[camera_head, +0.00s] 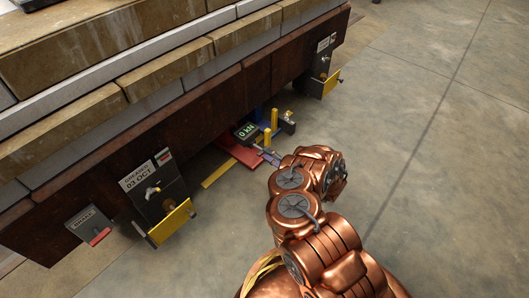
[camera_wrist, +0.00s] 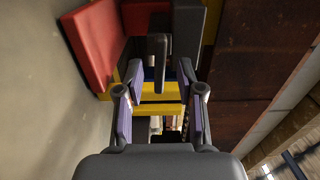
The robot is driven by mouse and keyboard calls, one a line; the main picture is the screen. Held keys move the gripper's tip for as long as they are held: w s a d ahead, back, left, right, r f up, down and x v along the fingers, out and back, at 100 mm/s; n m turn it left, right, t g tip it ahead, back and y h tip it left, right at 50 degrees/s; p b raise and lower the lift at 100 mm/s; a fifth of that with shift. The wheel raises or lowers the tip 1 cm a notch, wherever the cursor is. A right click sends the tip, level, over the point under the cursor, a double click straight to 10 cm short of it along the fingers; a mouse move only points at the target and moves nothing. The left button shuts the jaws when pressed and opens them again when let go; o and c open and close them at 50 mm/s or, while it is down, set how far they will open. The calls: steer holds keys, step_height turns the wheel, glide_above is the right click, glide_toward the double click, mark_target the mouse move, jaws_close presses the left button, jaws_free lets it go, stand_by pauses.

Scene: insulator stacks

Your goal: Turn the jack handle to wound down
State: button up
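The jack stands under the dark rusty beam in the head view, with a small display (camera_head: 246,131) reading 0 kN, a red plate (camera_head: 236,151) and yellow posts (camera_head: 267,136). My gripper (camera_head: 268,156) is low in front of it and small in this view. In the wrist view, my gripper (camera_wrist: 161,66) is open, its purple-padded fingers spread. A dark upright bar (camera_wrist: 158,60), which looks like the jack handle, shows between the fingertips with a gap on each side. I cannot tell whether it lies between them or just beyond. Yellow and red jack parts show behind.
The rusty beam (camera_head: 215,112) and stacked slabs (camera_head: 180,72) overhang close to the jack. Brackets with yellow plates (camera_head: 170,222) and a GREASED 03 OCT label (camera_head: 147,174) hang from the beam on either side. The concrete floor (camera_head: 430,190) to the right is clear.

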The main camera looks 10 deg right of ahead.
steer(key=v, duration=0.9)
